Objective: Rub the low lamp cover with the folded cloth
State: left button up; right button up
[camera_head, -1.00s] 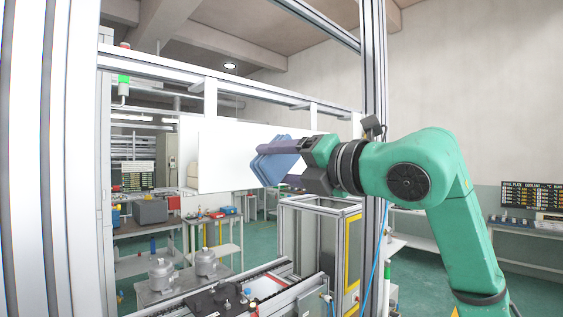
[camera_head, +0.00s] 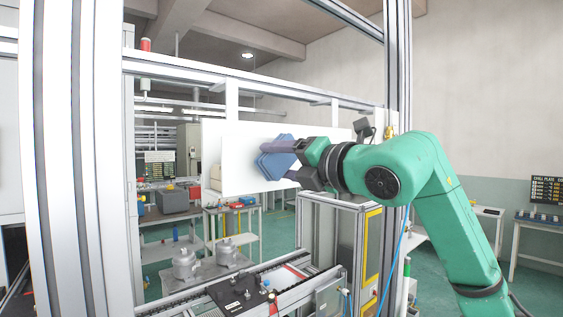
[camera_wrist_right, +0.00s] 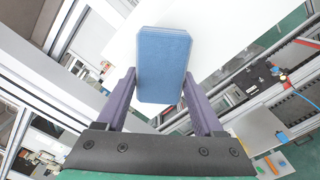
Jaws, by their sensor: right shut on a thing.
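The folded cloth (camera_head: 270,166) is a blue, layered pad. My right gripper (camera_head: 280,161) is shut on it, with the purple fingers on either side. In the right wrist view, the cloth (camera_wrist_right: 163,62) sticks out beyond the fingers of the right gripper (camera_wrist_right: 163,105). The lamps I see on the frame at upper left are a red one (camera_head: 146,44) and a pale one (camera_head: 145,84) below it. I cannot tell for sure which is the low lamp cover. The cloth is to their right, apart from them in the picture. My left gripper is not in view.
A white panel (camera_head: 236,163) hangs behind the cloth, and I cannot tell the gap between them. A metal post (camera_head: 397,70) rises just behind my right arm. Grey compressor bodies (camera_head: 184,264) and a black fixture (camera_head: 236,292) lie below.

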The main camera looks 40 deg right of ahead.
aim_at(292, 160)
jog(key=shift+w, duration=0.95)
jog(key=d, duration=0.3)
jog(key=shift+s+d+f+b, duration=0.1)
jog(key=shift+d+b, duration=0.1)
jog(key=shift+b, duration=0.2)
jog(key=shift+d, duration=0.35)
jog(key=shift+a+p, duration=0.6)
jog(key=shift+a, duration=1.45)
